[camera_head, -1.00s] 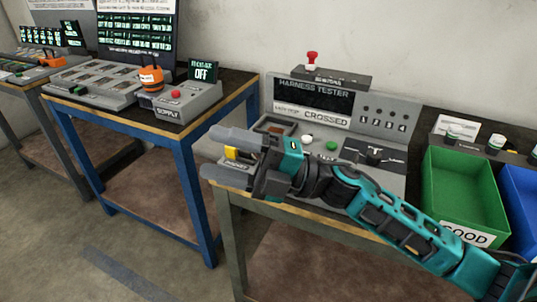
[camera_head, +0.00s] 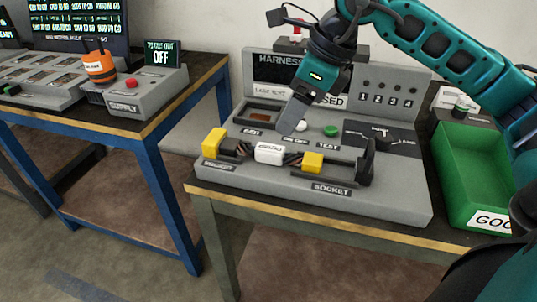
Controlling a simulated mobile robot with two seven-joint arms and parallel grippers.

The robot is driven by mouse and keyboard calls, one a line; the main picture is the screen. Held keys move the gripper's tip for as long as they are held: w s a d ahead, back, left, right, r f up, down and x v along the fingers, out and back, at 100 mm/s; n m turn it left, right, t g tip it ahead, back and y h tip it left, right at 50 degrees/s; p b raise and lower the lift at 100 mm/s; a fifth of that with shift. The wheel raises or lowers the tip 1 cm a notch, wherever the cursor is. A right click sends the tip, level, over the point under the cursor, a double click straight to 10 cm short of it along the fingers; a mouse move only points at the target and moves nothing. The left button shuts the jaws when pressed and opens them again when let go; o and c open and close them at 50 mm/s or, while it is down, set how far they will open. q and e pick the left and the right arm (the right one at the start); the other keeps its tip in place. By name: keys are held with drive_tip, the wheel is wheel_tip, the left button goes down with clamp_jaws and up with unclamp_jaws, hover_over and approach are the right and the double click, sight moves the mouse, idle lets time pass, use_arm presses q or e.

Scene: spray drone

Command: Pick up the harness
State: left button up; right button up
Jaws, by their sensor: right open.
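The harness (camera_head: 269,153) lies along the front of the grey harness tester (camera_head: 390,200). It has a yellow connector (camera_head: 214,142) at its left end, a white labelled middle, dark cable and a yellow connector (camera_head: 313,161) at its right end. The right connector sits by the slot marked SOCKET, beside a dark upright lever. My right gripper (camera_head: 293,119) points down above and just behind the white middle, apart from the harness. It is open and empty; one finger shows clearly and the other is hidden. My left gripper is out of view.
A green button (camera_head: 330,131) and a white one are close to my right gripper. A green bin (camera_head: 470,180) marked GOOD stands at the right. A grey supply box (camera_head: 150,98) with a red button and an orange pot (camera_head: 99,66) are on the blue-legged table at the left.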

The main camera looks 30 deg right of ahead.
sight(272, 148)
drive_tip(key=b+x, duration=0.1)
drive_tip(key=x, duration=0.8)
drive_tip(key=shift+a, duration=0.15)
drive_tip(key=shift+c, duration=0.3)
drive_tip(key=c, duration=1.1)
